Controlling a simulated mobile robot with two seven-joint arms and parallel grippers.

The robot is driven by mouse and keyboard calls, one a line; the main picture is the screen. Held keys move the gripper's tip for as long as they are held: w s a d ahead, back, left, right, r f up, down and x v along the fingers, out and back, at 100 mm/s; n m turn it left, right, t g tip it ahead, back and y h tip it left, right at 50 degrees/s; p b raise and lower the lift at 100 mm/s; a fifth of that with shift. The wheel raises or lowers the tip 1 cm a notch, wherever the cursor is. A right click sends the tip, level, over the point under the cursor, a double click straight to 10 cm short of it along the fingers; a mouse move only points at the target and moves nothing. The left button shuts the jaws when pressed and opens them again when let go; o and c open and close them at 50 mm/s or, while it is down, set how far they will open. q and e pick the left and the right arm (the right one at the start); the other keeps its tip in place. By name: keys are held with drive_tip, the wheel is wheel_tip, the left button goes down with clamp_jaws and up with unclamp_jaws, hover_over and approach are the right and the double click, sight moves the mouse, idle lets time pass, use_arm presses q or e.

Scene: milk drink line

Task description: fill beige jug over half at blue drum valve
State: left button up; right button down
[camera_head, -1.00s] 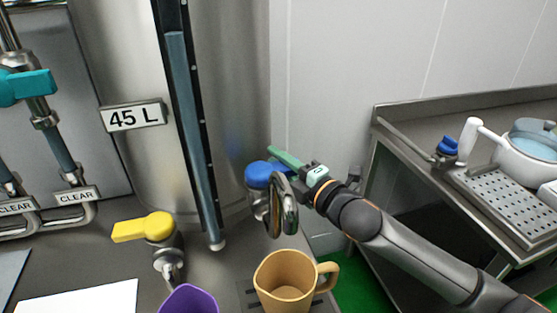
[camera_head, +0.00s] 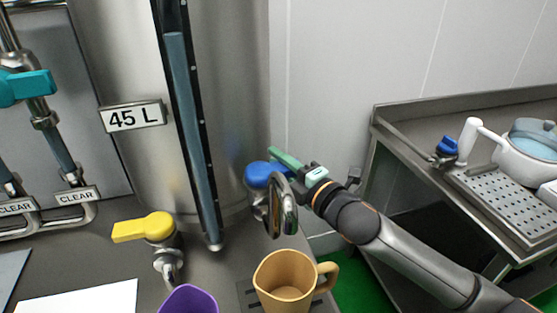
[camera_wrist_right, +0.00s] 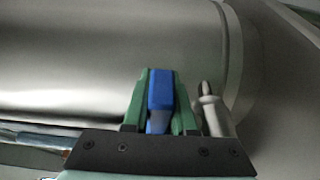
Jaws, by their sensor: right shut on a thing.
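The beige jug (camera_head: 285,283) stands upright under the curved metal spout (camera_head: 282,207) of the drum valve, its handle to the right. The part of its inside that shows looks beige, and I cannot see any liquid in it. The blue valve handle (camera_head: 260,174) is on the steel drum (camera_head: 235,110). My right gripper (camera_head: 285,160) is at this handle. In the right wrist view its green fingers (camera_wrist_right: 160,105) are shut on the blue handle (camera_wrist_right: 160,100). No stream shows clearly below the spout. My left gripper is not in view.
A yellow valve handle (camera_head: 145,227) and a purple jug (camera_head: 188,300) are left of the beige jug. A drum sign (camera_head: 133,116) reads 45 L. At right, a steel counter (camera_head: 400,112) carries a white teapot-like vessel (camera_head: 525,150) and a perforated drip tray (camera_head: 500,198).

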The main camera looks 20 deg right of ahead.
drive_tip(key=shift+s+d+m+t+h, duration=0.15)
drive_tip(key=shift+s+m+t+h, duration=0.15)
drive_tip(key=shift+m+h, duration=0.6)
drive_tip(key=shift+s+d+m+t+h, duration=0.1)
drive_tip(key=shift+s+m+t+h, duration=0.3)
drive_tip(key=shift+h, duration=0.8)
drive_tip(key=shift+w, duration=0.15)
drive_tip(key=c, duration=0.7)
unclamp_jaws()
drive_tip(key=s, duration=0.4)
drive_tip(key=s+d, duration=0.1)
drive_tip(key=s, duration=0.3)
drive_tip(key=s+d, duration=0.1)
drive_tip(key=s, duration=0.3)
drive_tip(key=shift+s, duration=0.2)
drive_tip(key=shift+c, duration=0.3)
